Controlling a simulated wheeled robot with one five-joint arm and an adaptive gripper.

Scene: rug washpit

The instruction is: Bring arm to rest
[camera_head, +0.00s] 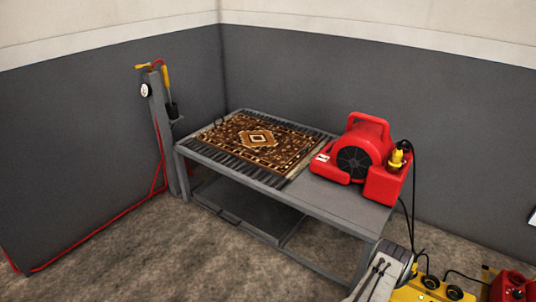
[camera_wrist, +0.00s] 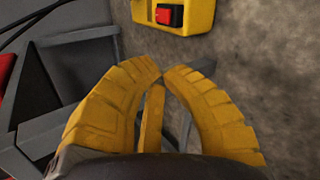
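In the wrist view, my gripper (camera_wrist: 162,72) has two ribbed yellow fingers that curve in until their tips meet. I see nothing held at the tips. A narrow yellow strip and grey bars show through the gap between the fingers, lower down. The fingers point at the floor area beside a yellow box with a red switch (camera_wrist: 170,16), apart from it. The gripper's fingers cannot be made out in the head view.
A grey table (camera_head: 345,205) carries a patterned rug (camera_head: 270,150) on slats and a red blower (camera_head: 368,155). A grey post (camera_head: 160,125) with a red hose stands left. Yellow equipment (camera_head: 430,290) and a red unit (camera_head: 513,287) sit lower right. Floor (camera_head: 130,255) at front left is clear.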

